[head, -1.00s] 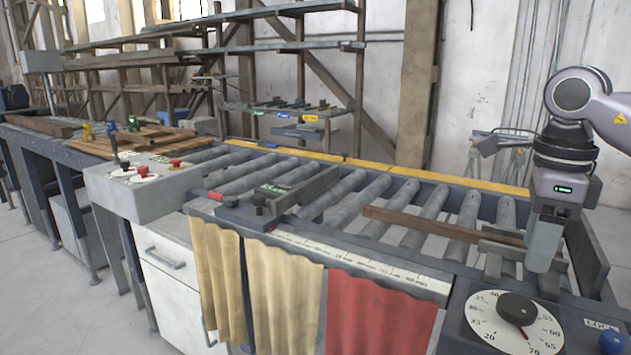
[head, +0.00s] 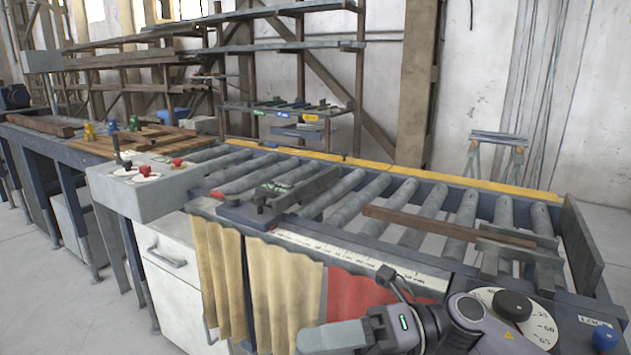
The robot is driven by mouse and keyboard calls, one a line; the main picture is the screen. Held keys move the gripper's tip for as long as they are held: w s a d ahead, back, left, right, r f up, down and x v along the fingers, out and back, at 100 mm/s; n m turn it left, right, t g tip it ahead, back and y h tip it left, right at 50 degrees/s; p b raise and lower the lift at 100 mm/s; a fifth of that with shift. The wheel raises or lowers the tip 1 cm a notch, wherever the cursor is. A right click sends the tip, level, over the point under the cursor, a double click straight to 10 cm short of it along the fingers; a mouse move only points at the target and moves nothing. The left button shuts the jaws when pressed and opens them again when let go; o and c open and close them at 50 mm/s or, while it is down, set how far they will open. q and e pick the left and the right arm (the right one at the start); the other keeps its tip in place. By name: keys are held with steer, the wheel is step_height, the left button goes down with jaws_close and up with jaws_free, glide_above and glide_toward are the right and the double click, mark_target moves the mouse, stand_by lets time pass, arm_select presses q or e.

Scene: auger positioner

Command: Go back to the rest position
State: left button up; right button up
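My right gripper (head: 318,339) is low at the bottom centre of the head view, in front of the red curtain (head: 352,297) and pointing left. Its arm covers part of the curtain and of the dial. Only one side of the fingers shows, so I cannot tell whether they are open or shut. The gripper is apart from the wooden plank (head: 420,221), which lies on the rollers with its right end by a grey metal stop (head: 505,243). My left gripper is not in view.
The roller conveyor (head: 348,188) runs across the middle. A white dial (head: 541,329) with a black knob (head: 513,305) and a blue ball knob (head: 605,338) sit at the front right. A grey control box (head: 150,190) stands at the left. The floor at lower left is clear.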

steer(key=w+d+f+m+t+h, duration=0.2)
steer(key=d+f+m+t+h, duration=0.25)
steer(key=f+m+t, duration=0.75)
steer(key=w+d+f+m+t+h, duration=0.2)
steer(key=d+m+t, duration=0.5)
steer(key=m, duration=1.1)
steer(key=s+d+f+m+g+h, duration=0.2)
steer(key=s+d+f+m+h, duration=0.2)
steer(key=s+f, duration=0.3)
steer(key=s+d+f+m+g+h, duration=0.3)
steer(key=s+f+m, duration=0.4)
steer(key=f, duration=0.5)
steer(key=shift+s+d+h+p, duration=0.3)
steer(key=shift+s+d+h, duration=0.3)
steer(key=shift+s+h, duration=0.35)
